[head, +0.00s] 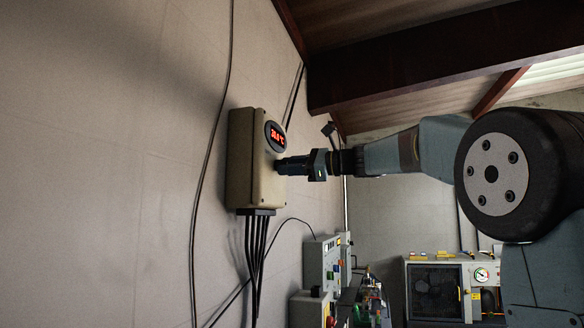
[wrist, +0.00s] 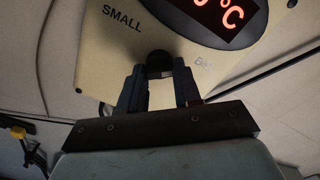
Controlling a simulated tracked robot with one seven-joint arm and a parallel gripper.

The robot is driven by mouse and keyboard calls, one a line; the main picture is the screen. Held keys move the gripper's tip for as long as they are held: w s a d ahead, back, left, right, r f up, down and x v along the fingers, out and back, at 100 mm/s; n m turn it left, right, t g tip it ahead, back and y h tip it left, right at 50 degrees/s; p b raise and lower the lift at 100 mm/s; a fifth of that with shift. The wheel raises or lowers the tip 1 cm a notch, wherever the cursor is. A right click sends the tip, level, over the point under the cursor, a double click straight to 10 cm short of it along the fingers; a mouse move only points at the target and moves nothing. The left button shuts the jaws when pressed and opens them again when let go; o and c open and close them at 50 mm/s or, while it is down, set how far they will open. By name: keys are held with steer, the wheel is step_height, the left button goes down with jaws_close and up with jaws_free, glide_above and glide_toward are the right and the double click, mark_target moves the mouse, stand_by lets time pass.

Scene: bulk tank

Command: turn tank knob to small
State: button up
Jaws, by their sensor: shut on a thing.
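The tank control box (head: 241,180) is a beige box on the wall, with a round dark display (head: 275,136) showing red digits and °C. In the wrist view the box's face (wrist: 98,62) carries the word SMALL at upper left; a partly hidden label shows at right. The dark round knob (wrist: 159,62) sits on the face below the display. My gripper (wrist: 160,84) is shut on the knob, one finger on each side of it. In the head view my gripper (head: 291,166) meets the box's front, and the knob is hidden there. Any pointer mark on the knob cannot be made out.
Black cables (head: 257,245) hang from the box's underside, and another runs along the wall at left. Grey control boxes (head: 322,262) with buttons stand lower down. A machine with a gauge (head: 481,275) stands at the back right. The space around my forearm looks clear.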

steer(key=shift+s+a+n, duration=0.1)
steer(key=shift+a+n, duration=0.15)
steer(key=shift+n, duration=0.15)
steer(key=shift+a+n, duration=0.1)
steer(key=shift+n, duration=1)
steer(key=n, duration=0.7)
steer(key=shift+a, duration=0.1)
steer(key=n, duration=0.5)
steer(key=shift+n, duration=2.5)
steer(key=shift+r, duration=0.1)
steer(key=o, duration=1)
steer(key=shift+o, duration=0.2)
